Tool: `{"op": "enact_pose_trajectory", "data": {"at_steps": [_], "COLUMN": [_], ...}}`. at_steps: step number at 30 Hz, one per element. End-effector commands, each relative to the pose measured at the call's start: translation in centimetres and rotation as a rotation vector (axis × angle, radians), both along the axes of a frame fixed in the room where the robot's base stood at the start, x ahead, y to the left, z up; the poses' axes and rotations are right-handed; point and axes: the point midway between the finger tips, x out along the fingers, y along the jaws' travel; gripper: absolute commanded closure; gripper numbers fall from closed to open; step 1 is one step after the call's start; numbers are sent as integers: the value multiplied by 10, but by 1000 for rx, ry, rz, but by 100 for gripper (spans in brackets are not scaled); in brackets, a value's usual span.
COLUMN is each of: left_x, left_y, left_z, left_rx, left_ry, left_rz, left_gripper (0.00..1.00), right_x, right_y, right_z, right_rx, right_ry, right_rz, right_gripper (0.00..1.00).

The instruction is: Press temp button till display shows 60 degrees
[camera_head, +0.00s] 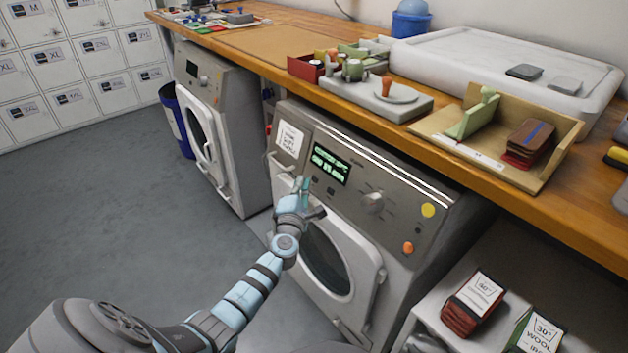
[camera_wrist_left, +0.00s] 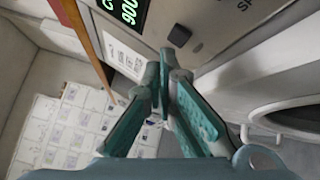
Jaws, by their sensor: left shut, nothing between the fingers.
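The near washing machine (camera_head: 400,235) has a grey control panel with a lit display (camera_head: 330,166) in green text, too small to read surely. The display also shows, cut off and turned sideways, at the top of the left wrist view (camera_wrist_left: 128,10), where "900" can be made out. A dark square button (camera_wrist_left: 179,35) sits on the panel below the display; its label is not readable. My left gripper (camera_head: 303,186) is shut and empty in front of the panel, just below the display. Its fingertips (camera_wrist_left: 164,58) appear close to the button; contact cannot be told. My right gripper is not seen.
A round dial (camera_head: 372,202), a yellow disc (camera_head: 428,210) and an orange knob (camera_head: 408,248) lie right of the display. The round door (camera_head: 335,260) is below. A wooden counter (camera_head: 270,48) overhangs the machines. A second machine (camera_head: 225,125) stands left; grey floor is clear farther left.

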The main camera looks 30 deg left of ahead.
Motion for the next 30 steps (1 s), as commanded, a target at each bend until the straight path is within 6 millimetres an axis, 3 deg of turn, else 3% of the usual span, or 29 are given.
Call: {"op": "enact_pose_trajectory", "data": {"at_steps": [11, 30], "left_x": [0, 0], "left_y": [0, 0], "left_z": [0, 0], "left_rx": [0, 0], "left_ry": [0, 0], "left_rz": [0, 0], "left_gripper": [100, 100], "right_x": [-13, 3], "right_y": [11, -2], "right_z": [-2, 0], "right_rx": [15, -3], "right_ry": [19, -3], "right_rz": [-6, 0], "right_gripper": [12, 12]}}
